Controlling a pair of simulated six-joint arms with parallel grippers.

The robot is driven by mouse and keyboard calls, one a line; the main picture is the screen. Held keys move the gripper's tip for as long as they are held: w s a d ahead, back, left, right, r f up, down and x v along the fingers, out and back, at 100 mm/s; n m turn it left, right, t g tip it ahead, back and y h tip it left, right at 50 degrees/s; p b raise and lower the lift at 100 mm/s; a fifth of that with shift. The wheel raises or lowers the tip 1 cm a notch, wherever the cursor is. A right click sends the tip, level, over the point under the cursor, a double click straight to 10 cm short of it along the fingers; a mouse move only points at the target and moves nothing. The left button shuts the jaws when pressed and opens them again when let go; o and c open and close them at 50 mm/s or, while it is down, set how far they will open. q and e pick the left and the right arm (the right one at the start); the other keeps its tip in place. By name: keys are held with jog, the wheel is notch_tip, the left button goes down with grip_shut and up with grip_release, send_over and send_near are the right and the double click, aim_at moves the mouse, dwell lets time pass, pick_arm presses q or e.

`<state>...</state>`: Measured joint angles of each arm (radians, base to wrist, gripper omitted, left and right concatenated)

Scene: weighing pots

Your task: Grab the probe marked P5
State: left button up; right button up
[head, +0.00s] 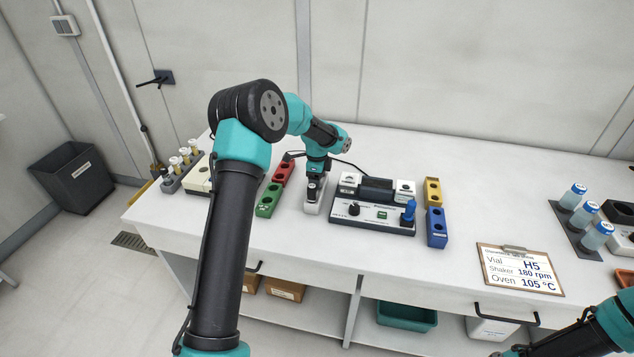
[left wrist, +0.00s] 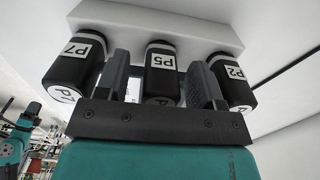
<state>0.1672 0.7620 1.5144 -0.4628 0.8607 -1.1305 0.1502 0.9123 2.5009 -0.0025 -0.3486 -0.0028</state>
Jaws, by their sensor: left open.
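The probe marked P5 (left wrist: 161,75) is a black cylinder with a white label, upside down in the left wrist view. It sits in a white holder (left wrist: 150,20) between the probes marked P7 (left wrist: 73,62) and P2 (left wrist: 232,78). My left gripper (left wrist: 160,82) is open, with one finger on each side of P5 and a finger in each gap to its neighbours. I cannot tell whether the fingers touch it. In the head view my left gripper (head: 314,182) is over the white holder (head: 313,206) and mostly hides the probes.
Green (head: 268,200) and red (head: 284,172) blocks stand left of the holder. A grey device (head: 372,222) with knobs stands close on the right. Yellow (head: 433,192) and blue (head: 437,228) blocks lie beyond it. A clipboard (head: 520,270) lies front right, with clear table around it.

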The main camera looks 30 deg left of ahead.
pick_arm(q)
jog(key=shift+c, duration=0.3)
jog(key=c, duration=0.9)
jog(key=shift+r, duration=0.15)
jog(key=shift+c, duration=0.2)
notch_tip(320, 180, up, 10)
jog(key=shift+f, duration=0.15)
dwell(0.4)
